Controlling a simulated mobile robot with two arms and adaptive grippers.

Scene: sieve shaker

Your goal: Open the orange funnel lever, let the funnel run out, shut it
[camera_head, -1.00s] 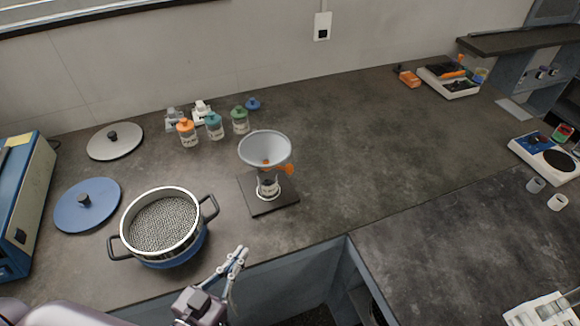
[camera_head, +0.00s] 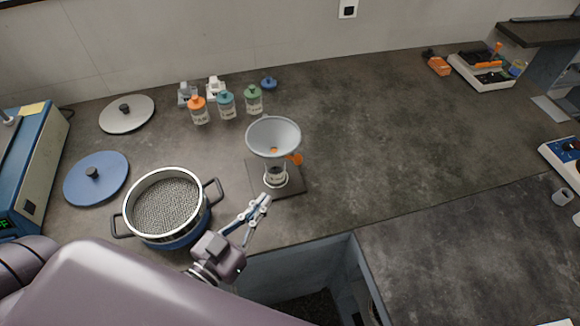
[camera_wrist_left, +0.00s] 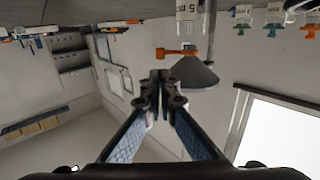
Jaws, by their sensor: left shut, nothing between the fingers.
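The grey funnel (camera_head: 273,137) stands above a small labelled container (camera_head: 275,177) on a dark square base (camera_head: 295,183). Its orange lever (camera_head: 295,159) sticks out to the right below the cone. In the left wrist view the funnel (camera_wrist_left: 196,74) appears upside down, with the orange lever (camera_wrist_left: 177,51) pointing left beyond my fingertips. My left gripper (camera_head: 264,200) is shut and empty, in front of the base and apart from the lever in the wrist view; it also shows in the left wrist view (camera_wrist_left: 160,76). My right gripper is not in view.
A sieve pot (camera_head: 166,207) with two handles stands left of my gripper. A blue lid (camera_head: 97,180) and a grey lid (camera_head: 127,113) lie further left. Several capped jars (camera_head: 227,105) stand behind the funnel.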

